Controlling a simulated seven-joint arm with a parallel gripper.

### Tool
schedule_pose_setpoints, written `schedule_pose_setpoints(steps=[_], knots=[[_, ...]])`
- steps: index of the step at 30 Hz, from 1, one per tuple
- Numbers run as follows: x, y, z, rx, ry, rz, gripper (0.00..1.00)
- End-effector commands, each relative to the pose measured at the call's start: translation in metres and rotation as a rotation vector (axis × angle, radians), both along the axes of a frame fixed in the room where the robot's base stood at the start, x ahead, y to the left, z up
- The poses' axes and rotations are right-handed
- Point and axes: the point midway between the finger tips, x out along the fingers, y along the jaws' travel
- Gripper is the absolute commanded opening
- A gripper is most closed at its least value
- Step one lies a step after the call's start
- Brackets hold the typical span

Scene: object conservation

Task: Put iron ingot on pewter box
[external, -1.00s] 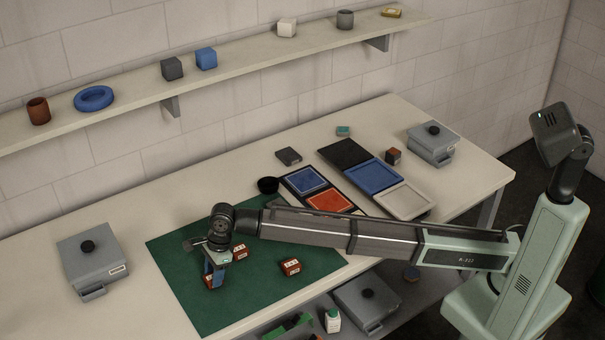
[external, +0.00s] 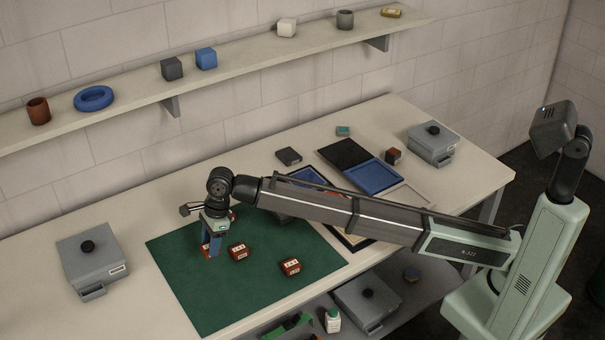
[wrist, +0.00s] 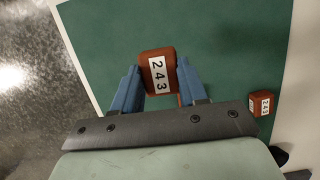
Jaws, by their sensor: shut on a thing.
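My gripper (external: 212,243) is shut on a small red block with a white number label and holds it over the green mat. In the wrist view the red block (wrist: 157,72) reads 243 and sits between the blue fingertips. A dark grey slab (external: 288,156), perhaps the iron ingot, lies at the back of the table, away from my gripper. Grey lidded boxes with black knobs stand at the table's left (external: 92,262), at the back right (external: 433,143) and on the lower shelf (external: 367,305). I cannot tell which is the pewter box.
Two more red labelled blocks lie on the green mat (external: 185,280), one near the gripper (external: 238,252) and one farther right (external: 290,267). My arm partly covers the coloured trays, including the blue tray (external: 374,177). A wall shelf (external: 240,72) holds several small objects.

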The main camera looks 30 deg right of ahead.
Motion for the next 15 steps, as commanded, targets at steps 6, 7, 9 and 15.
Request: schedule_pose_setpoints(steps=[6,7,9,15], knots=[[0.068,-0.056,0.014,0.002,-0.002,-0.096,0.0],[0.077,-0.065,0.016,0.002,-0.002,-0.11,0.0],[0.096,-0.088,0.021,0.001,-0.001,-0.142,0.0],[0.141,-0.158,0.035,0.002,-0.002,-0.234,0.0]])
